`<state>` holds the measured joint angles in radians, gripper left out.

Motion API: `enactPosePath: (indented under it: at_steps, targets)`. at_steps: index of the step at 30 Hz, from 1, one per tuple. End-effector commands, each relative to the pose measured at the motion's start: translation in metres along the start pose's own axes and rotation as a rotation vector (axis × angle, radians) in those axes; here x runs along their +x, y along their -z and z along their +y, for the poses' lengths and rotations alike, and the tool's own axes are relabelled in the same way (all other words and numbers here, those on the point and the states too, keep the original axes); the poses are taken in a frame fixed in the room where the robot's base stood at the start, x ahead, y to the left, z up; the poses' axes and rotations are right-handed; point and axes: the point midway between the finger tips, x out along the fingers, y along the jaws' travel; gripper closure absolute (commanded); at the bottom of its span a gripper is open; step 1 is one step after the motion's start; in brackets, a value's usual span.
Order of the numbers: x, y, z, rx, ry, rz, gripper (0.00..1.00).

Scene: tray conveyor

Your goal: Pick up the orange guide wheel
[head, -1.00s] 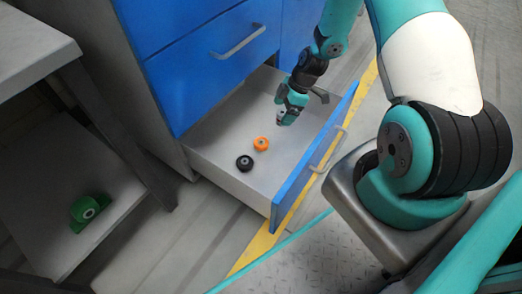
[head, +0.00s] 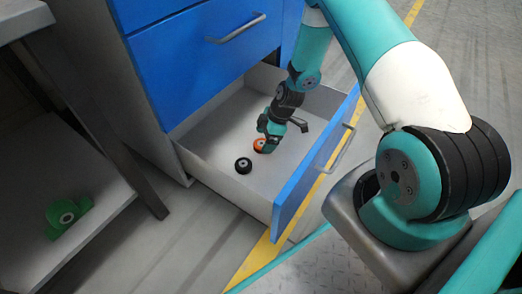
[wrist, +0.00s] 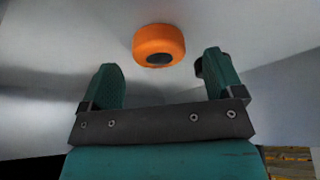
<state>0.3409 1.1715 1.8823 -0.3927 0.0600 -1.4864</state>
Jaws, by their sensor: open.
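The orange guide wheel (head: 259,145) lies in the open bottom drawer, partly hidden by my gripper (head: 268,137) in the head view. In the wrist view the orange wheel (wrist: 158,45), with its dark centre, sits ahead of the two teal fingers and roughly midway between them. My gripper (wrist: 163,80) is open and empty, its fingers spread apart. The wheel lies beyond the fingertips, and no contact shows.
A black wheel (head: 243,165) lies in the drawer close to the orange one. The blue drawer front (head: 315,165) and grey drawer walls surround them. A green part (head: 66,215) sits on a low shelf at the left.

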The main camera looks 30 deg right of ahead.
Motion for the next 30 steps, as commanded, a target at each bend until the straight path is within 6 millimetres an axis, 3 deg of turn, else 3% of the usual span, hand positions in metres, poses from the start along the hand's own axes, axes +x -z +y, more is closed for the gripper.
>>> enactPosePath:
  at_steps: [1,3,11,18,30]
  targets:
    - [0.0155,-0.0021,-0.0002,-0.002,0.001,0.0,0.13]
    - [0.0229,-0.0017,0.0,0.0,0.0,0.0,0.13]
    - [0.0228,0.0001,0.0003,0.001,0.0,0.0,0.13]
    - [0.0227,0.0001,0.0002,0.001,0.0,0.0,0.66]
    - [0.0152,0.0032,0.0005,0.0,-0.001,0.0,0.67]
